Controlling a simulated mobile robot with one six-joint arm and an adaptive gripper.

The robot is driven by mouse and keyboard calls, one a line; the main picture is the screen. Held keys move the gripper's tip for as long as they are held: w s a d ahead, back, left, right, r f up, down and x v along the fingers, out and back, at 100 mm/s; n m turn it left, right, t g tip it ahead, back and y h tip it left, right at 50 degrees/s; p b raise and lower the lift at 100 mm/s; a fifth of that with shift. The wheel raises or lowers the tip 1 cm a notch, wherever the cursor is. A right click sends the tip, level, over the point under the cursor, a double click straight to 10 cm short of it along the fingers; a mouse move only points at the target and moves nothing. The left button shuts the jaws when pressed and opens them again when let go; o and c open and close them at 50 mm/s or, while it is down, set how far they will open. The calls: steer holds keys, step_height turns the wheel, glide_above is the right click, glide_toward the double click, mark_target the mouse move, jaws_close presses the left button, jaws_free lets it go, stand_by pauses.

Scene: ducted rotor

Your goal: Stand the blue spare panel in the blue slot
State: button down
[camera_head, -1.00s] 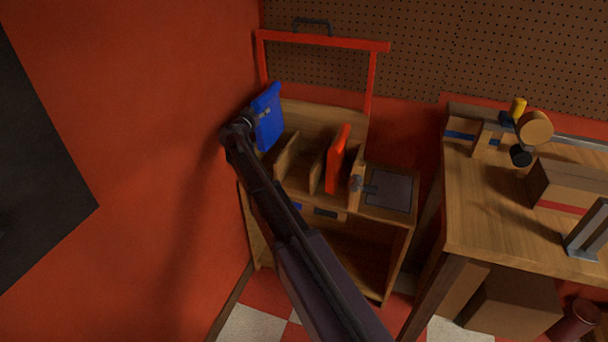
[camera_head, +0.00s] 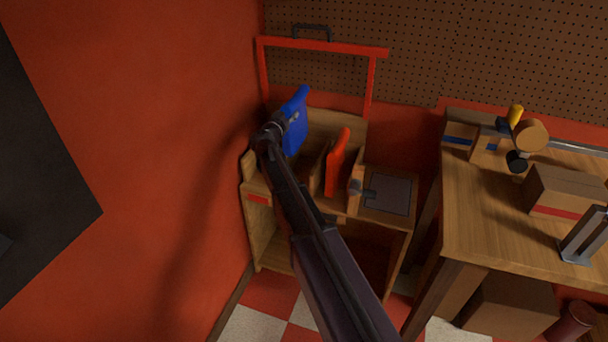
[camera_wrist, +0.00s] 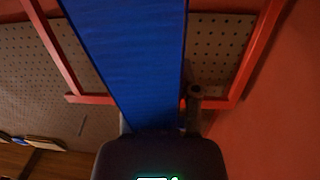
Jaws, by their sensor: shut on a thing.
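The blue spare panel (camera_head: 296,128) is held upright, slightly tilted, above the left part of the wooden slotted rack (camera_head: 257,172). My gripper (camera_head: 290,120) is shut on it, seen from behind my arm; the fingers are mostly hidden. In the wrist view the blue panel (camera_wrist: 132,60) fills the middle of the picture, with my gripper (camera_wrist: 158,133) at its lower end. The blue slot is not visible; my arm and the panel cover the middle of the rack.
A red panel (camera_head: 337,162) stands in the rack just right of the blue one. A red frame (camera_head: 322,44) rises behind. A grey plate (camera_head: 388,194) lies on the right side. The red wall (camera_head: 130,150) is close on the left. A workbench (camera_head: 500,225) stands to the right.

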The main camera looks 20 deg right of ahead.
mark_target(297, 143)
steer(key=shift+s+d+f+b, duration=0.35)
steer(key=shift+s+d+f, duration=0.05)
steer(key=shift+s+d, duration=0.2)
steer(key=shift+s+d+f+b, duration=0.15)
steer(key=shift+d+f+b, duration=0.1)
steer(key=shift+f+b, duration=0.7)
steer(key=shift+s+d+f+b, duration=0.15)
steer(key=shift+d+f+b, duration=0.05)
steer(key=shift+f+b, duration=0.7)
step_height(297, 143, down, 6)
steer(key=b, duration=0.6)
steer(key=shift+f, duration=0.1)
steer(key=shift+f+b, duration=1.9)
steer(key=shift+b, duration=0.15)
steer(key=shift+f, duration=0.15)
